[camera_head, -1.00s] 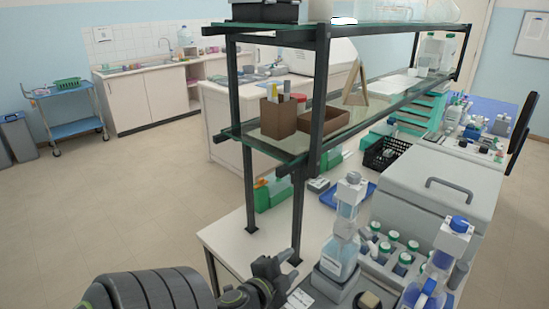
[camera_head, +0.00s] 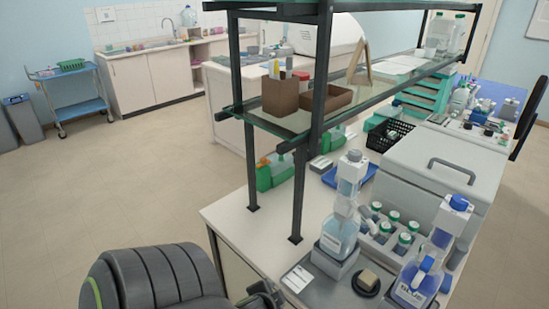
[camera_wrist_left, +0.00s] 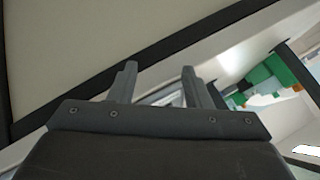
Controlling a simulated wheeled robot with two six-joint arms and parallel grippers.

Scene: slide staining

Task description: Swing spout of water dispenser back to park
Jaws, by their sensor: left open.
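Two bottle-top dispensers stand on the bench in the head view. One is a clear bottle (camera_head: 338,236) with a white head (camera_head: 351,166), seated on a grey base, likely the water dispenser. The other (camera_head: 416,281) has a blue label and a blue cap. I cannot make out either spout clearly. My left gripper (camera_head: 264,296) is at the bottom edge, left of the clear bottle and apart from it, mostly hidden behind my arm. In the left wrist view the left gripper (camera_wrist_left: 159,70) is open and empty. My right gripper is not in view.
A two-level glass shelf with dark posts (camera_head: 299,190) rises behind the bench's left corner. A rack of green-capped bottles (camera_head: 384,228) sits behind the dispensers. A dark round holder (camera_head: 367,282) and a white card (camera_head: 297,278) lie in front. Open floor is at left.

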